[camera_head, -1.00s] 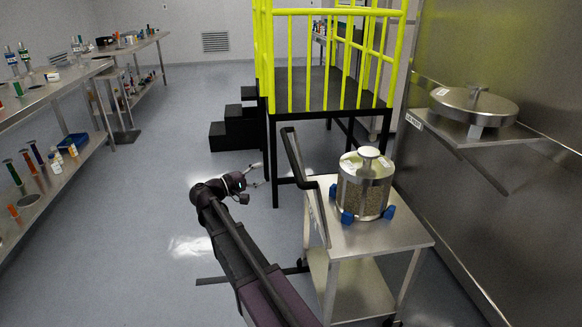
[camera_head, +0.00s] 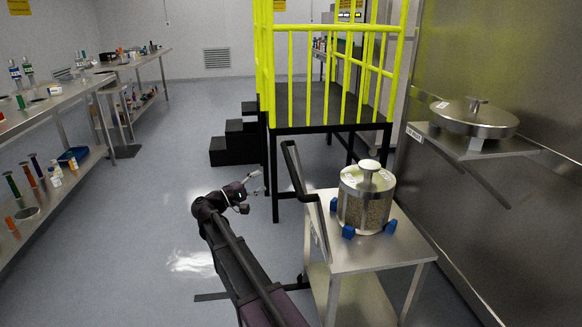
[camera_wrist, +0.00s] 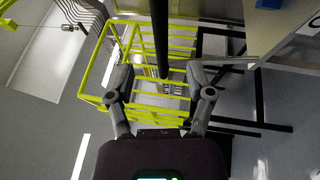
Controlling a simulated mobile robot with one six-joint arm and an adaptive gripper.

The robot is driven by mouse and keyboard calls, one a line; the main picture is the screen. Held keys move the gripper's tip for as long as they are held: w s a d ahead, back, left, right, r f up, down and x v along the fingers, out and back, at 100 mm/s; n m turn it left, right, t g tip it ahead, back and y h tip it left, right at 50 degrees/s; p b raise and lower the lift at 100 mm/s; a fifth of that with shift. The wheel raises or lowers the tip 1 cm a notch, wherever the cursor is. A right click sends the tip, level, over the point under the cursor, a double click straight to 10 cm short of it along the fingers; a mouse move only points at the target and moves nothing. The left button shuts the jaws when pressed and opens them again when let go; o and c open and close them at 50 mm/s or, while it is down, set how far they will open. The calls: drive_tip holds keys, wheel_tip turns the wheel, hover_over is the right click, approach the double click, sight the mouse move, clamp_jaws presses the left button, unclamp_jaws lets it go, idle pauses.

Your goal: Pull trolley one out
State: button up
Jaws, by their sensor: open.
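Trolley one seems to be the steel trolley (camera_head: 400,249) at the right in the head view. It has a flat top, a lower shelf and a tall black push handle (camera_head: 297,173) at its left end. A steel drum with a mesh side (camera_head: 366,207) stands on top between blue blocks. My gripper (camera_head: 257,183) is to the left of the handle, apart from it. In the wrist view my gripper (camera_wrist: 160,82) is open and empty, and a black bar (camera_wrist: 159,35), likely the handle, lies ahead in line with the gap between the fingers. A trolley top corner (camera_wrist: 262,35) shows at upper right.
A black platform with yellow railings (camera_head: 330,100) and black steps (camera_head: 233,143) stands behind the trolley. A wall shelf (camera_head: 470,145) with a round lid is at right. Shelved benches (camera_head: 60,105) line the left. The floor left of my arm is clear.

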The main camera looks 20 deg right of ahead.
sight(291, 166)
drive_tip(key=p+x, duration=0.2)
drive_tip(key=x, duration=1)
drive_tip(key=shift+d+r, duration=0.1)
drive_tip(key=shift+d, duration=0.05)
clamp_jaws()
